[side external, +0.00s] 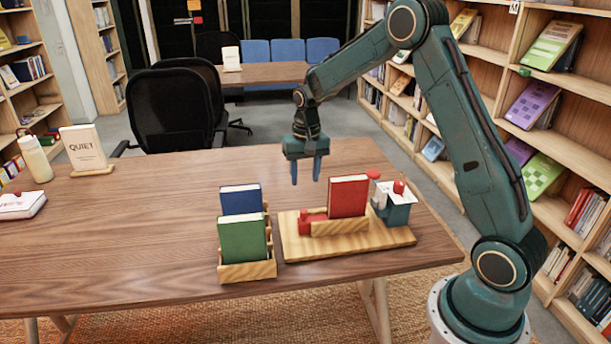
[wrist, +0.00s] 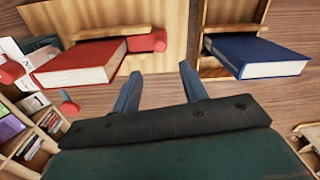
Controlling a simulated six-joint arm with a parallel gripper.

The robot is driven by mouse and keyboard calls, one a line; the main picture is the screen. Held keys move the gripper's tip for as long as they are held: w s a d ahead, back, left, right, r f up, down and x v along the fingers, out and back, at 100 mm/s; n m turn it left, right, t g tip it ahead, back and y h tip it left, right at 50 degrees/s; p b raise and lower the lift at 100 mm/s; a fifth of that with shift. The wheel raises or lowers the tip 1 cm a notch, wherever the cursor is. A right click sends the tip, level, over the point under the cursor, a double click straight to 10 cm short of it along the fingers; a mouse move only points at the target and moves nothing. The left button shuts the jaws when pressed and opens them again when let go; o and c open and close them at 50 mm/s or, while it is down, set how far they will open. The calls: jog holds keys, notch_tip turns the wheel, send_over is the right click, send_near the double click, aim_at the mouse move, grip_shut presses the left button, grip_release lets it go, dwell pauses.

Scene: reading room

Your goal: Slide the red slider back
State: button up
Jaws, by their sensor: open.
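The red slider (side external: 311,218) sits on a light wooden board (side external: 375,243), at the left end of the slot that holds an upright red book (side external: 348,196). In the wrist view the red slider (wrist: 148,40) shows beside the red book (wrist: 80,62), on the wooden board (wrist: 172,15). My gripper (side external: 305,180) is open and empty, pointing down above the table behind the board. In the wrist view its fingers (wrist: 160,72) are apart, with bare table between them and the slider beyond, not touched.
A wooden rack (side external: 250,271) holds a green book (side external: 242,238) and a blue book (side external: 241,200) left of the board. A QUIET sign (side external: 85,148) and bottle (side external: 34,158) stand far left. The table's middle left is clear.

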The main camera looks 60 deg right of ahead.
aim_at(304, 211)
notch_tip(304, 211, down, 11)
jog(key=shift+w+a, duration=0.1)
dwell(0.4)
grip_shut()
